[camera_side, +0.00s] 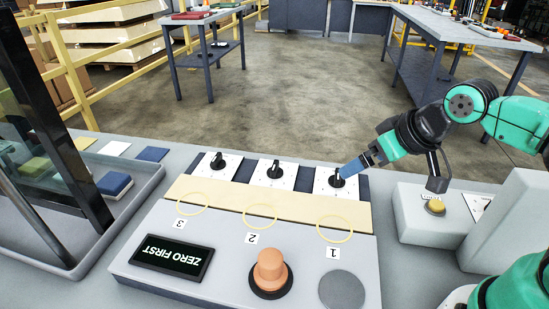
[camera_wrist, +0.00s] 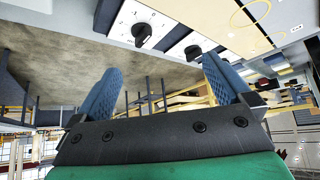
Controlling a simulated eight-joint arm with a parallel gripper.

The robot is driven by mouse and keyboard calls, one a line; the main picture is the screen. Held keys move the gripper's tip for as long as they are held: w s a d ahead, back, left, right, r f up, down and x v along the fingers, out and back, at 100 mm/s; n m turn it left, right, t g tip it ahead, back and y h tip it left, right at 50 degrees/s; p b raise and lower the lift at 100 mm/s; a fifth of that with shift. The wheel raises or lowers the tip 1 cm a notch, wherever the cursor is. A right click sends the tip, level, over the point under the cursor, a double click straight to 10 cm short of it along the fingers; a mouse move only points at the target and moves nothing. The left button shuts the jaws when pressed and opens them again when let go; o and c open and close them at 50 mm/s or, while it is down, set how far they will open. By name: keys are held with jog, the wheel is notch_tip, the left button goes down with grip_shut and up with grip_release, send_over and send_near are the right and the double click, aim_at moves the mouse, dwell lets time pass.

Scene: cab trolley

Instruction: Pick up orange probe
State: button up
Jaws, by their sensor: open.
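The orange probe (camera_side: 269,270) stands upright in a black ring on the front of the grey console, between the dark display and a grey disc. My gripper (camera_side: 352,170) has blue fingers and is at the back right of the console, by the black knob (camera_side: 337,181) behind ring 1. It is well behind and to the right of the probe. I cannot tell from the side view whether a finger touches that knob. In the wrist view my gripper (camera_wrist: 163,66) is open with nothing between its fingers. The probe is not clear in the wrist view.
Two more black knobs, one in the middle (camera_side: 274,171) and one at left (camera_side: 218,161), stand on white plates. Yellow rings lie along a cream strip (camera_side: 290,205). The display (camera_side: 172,262) reads ZERO FIRST.

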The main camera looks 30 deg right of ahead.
aim_at(270, 259)
jog(key=a+f+m+g, duration=0.1)
jog(key=a+m+g, duration=0.1)
jog(key=a, duration=0.4)
jog(key=s+a+m+g, duration=0.1)
jog(key=a+g, duration=0.1)
jog(key=a, duration=0.4)
jog(key=s+a+f+m+g, duration=0.1)
jog(key=a+m+g, duration=0.1)
jog(key=a, duration=0.5)
jog(key=shift+f+m+g, duration=0.3)
jog(key=shift+f+g, duration=0.05)
jog(key=shift+g, duration=0.05)
jog(key=shift+s+a+f, duration=0.2)
jog(key=shift+s+a, duration=0.05)
jog(key=shift+a, duration=0.1)
jog(key=shift+f, duration=2.75)
jog(key=c, duration=1.5)
jog(key=shift+o, duration=0.2)
jog(key=shift+r, duration=0.1)
